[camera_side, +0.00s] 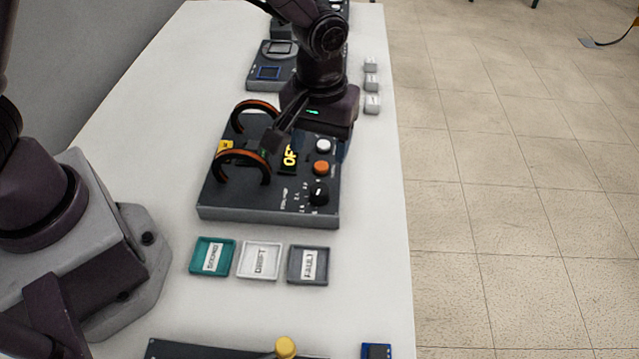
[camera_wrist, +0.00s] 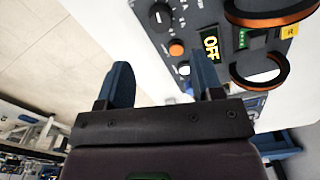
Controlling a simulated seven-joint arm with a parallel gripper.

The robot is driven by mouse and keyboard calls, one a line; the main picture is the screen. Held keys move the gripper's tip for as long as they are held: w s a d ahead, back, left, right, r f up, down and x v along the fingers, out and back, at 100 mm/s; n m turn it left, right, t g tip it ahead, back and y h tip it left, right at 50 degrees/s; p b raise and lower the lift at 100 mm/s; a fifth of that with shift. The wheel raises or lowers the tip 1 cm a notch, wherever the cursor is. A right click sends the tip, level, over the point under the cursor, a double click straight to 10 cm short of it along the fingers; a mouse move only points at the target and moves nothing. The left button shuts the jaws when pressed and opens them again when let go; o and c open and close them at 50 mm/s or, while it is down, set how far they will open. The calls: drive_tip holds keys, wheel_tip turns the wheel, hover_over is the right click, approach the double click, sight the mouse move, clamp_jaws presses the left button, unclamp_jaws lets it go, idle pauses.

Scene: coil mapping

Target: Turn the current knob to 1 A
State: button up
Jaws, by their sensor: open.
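The current knob (camera_side: 319,193) is a black knob with a pale mark at the front right of the dark coil box (camera_side: 265,213). Small labels lie around it, too small to read surely, so its setting cannot be told. The knob also shows near the top of the wrist view (camera_wrist: 161,17). The box's display (camera_side: 290,156) reads OFF in yellow. My gripper (camera_wrist: 160,68) is open with nothing between its blue fingers. It is over the box's far right side, apart from the knob. In the side view its fingers are mostly hidden.
Two orange-and-black coils (camera_side: 243,168) stand up on the box's left. An orange button (camera_side: 321,168) and a white button (camera_side: 323,146) are beyond the knob. Teal, white and grey trays (camera_side: 308,281) lie in front. Small white blocks (camera_side: 371,83) lie at the table's right edge.

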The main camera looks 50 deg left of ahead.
sight(319, 189)
wheel_tip(319, 189, down, 10)
drive_tip(key=shift+f, duration=0.1)
idle(0.4)
drive_tip(key=c, duration=0.9)
